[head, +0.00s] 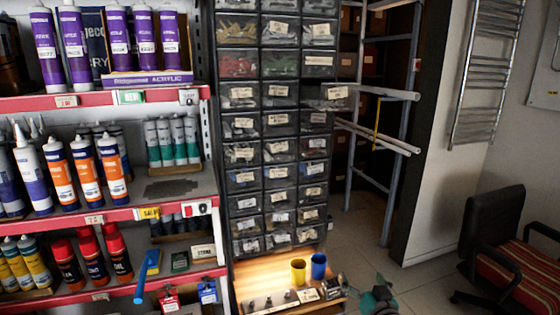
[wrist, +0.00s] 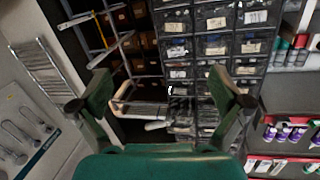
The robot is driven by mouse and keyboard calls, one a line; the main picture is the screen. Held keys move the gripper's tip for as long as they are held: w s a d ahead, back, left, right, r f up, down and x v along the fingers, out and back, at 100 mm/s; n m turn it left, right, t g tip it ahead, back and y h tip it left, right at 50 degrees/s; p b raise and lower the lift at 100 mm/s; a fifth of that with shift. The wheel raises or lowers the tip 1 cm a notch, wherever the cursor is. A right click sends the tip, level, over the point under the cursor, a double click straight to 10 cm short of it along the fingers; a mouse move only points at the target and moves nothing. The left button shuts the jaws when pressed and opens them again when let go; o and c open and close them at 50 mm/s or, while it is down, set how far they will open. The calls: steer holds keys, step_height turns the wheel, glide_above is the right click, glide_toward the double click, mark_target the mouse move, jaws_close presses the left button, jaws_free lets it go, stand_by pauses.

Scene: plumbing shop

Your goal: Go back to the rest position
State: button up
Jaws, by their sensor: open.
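My gripper (wrist: 162,104) shows in the wrist view with its two green fingers spread wide apart and dark tips. Nothing is between the fingers. In the head view a green part of my arm or gripper (head: 378,298) shows at the bottom edge, right of the wooden bench; its fingertips cannot be made out there. The gripper faces the drawer cabinet (wrist: 212,48), apart from it as far as I can tell. The cabinet also stands in the middle of the head view (head: 277,150). One of its drawers (head: 328,98) sticks out on the right side.
A yellow cup (head: 298,272) and a blue cup (head: 318,266) stand on the wooden bench (head: 255,272) with small parts. Shelves of cartridges (head: 85,170) fill the left. A metal rack (head: 400,120) and a chair (head: 500,245) stand right, with open floor (head: 425,280) between.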

steer(key=s+a+f+h, duration=0.1)
steer(key=s+f, duration=0.4)
steer(key=s, duration=0.4)
steer(key=s+f+g, duration=0.1)
steer(key=s+f, duration=0.5)
steer(key=s, duration=0.3)
steer(key=s+a+f+h, duration=0.1)
steer(key=s+f, duration=0.4)
steer(key=s, duration=0.4)
steer(key=s+r, duration=0.3)
steer(key=s, duration=1.1)
steer(key=s+r+g, duration=0.1)
steer(key=s+r, duration=0.2)
steer(key=s, duration=1.2)
steer(key=shift+a, duration=0.35)
